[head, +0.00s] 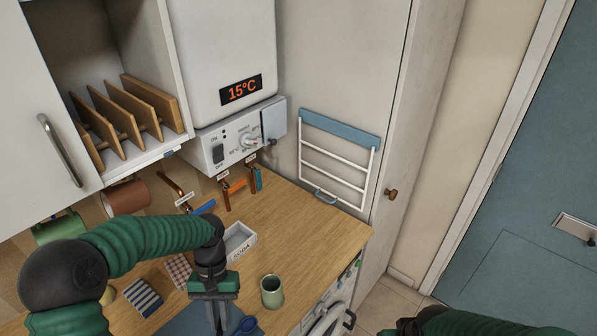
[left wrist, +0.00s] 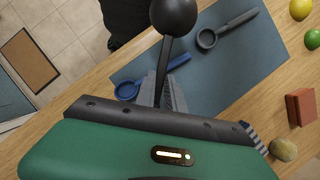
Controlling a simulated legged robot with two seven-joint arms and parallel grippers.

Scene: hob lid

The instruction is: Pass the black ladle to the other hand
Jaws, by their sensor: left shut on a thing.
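My left gripper (head: 217,312) points down over the front of the counter, near a blue mat (head: 190,322). In the left wrist view its fingers (left wrist: 163,92) are shut on the handle of the black ladle (left wrist: 173,16). The ladle's round dark bowl sticks out beyond the fingers at the top of that view. In the head view I cannot make out the ladle. My right arm shows only as a green and black part at the bottom right edge of the head view; its gripper is out of view.
A blue spoon (left wrist: 127,91) and a dark grey spoon (left wrist: 208,38) lie on the mat. A green mug (head: 271,292), a white tray (head: 238,242) and a striped cloth (head: 143,297) are nearby. A towel rack (head: 335,165) hangs on the tall cabinet. Floor lies beyond the counter edge.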

